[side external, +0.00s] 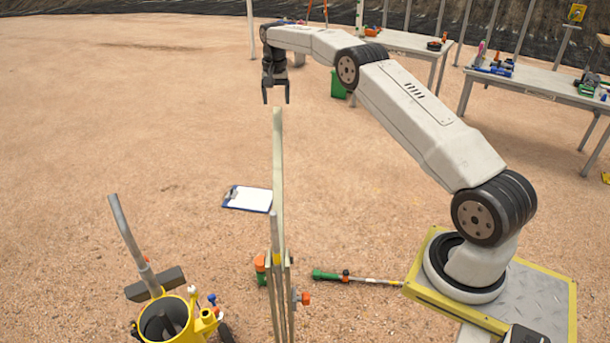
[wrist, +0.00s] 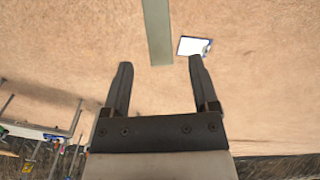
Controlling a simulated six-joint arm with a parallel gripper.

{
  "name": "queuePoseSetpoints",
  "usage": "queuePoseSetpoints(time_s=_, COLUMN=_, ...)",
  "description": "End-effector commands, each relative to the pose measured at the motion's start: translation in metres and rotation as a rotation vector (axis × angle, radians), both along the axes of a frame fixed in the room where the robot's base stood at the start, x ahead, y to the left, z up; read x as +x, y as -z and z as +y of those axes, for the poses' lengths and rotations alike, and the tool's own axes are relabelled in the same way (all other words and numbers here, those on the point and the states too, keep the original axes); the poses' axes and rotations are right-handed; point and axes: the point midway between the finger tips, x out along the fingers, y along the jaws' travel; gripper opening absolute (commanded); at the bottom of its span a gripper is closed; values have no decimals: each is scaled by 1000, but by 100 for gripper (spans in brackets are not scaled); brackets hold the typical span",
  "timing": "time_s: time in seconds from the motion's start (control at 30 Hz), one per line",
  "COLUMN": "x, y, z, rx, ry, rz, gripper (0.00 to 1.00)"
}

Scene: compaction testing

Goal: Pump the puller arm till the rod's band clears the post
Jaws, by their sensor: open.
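The pale green puller arm (side external: 278,165) stands nearly upright in the side view, its lower end at a narrow metal post frame (side external: 280,290). My gripper (side external: 276,97) is open and empty, pointing down just above the puller arm's top end in the picture. In the wrist view, the end of the puller arm (wrist: 158,35) shows between and beyond the fingertips (wrist: 160,63), and nothing is held. The depth between them is unclear.
A clipboard (side external: 248,199) lies on the dirt to the left. A yellow bucket (side external: 205,325) with tools stands front left. A green-handled tool (side external: 355,278) lies between the post and my base. Tables (side external: 540,80) stand at the back right.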

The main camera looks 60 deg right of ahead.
Motion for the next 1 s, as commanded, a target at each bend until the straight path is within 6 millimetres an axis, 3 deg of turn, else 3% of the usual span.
queuePoseSetpoints(time_s=0.2, x=0, y=-1, z=0, rx=0, ry=0, rz=0, gripper=76)
queuePoseSetpoints(time_s=0.27, x=0, y=-1, z=0, rx=0, ry=0, rz=0, gripper=61)
queuePoseSetpoints(time_s=0.4, x=0, y=-3, z=1, rx=-8, ry=2, rz=-3, gripper=16)
queuePoseSetpoints(time_s=0.47, x=0, y=-5, z=1, rx=-17, ry=4, rz=-7, gripper=0)
queuePoseSetpoints(time_s=1.0, x=-15, y=-61, z=20, rx=-239, ry=32, rz=-129, gripper=0)
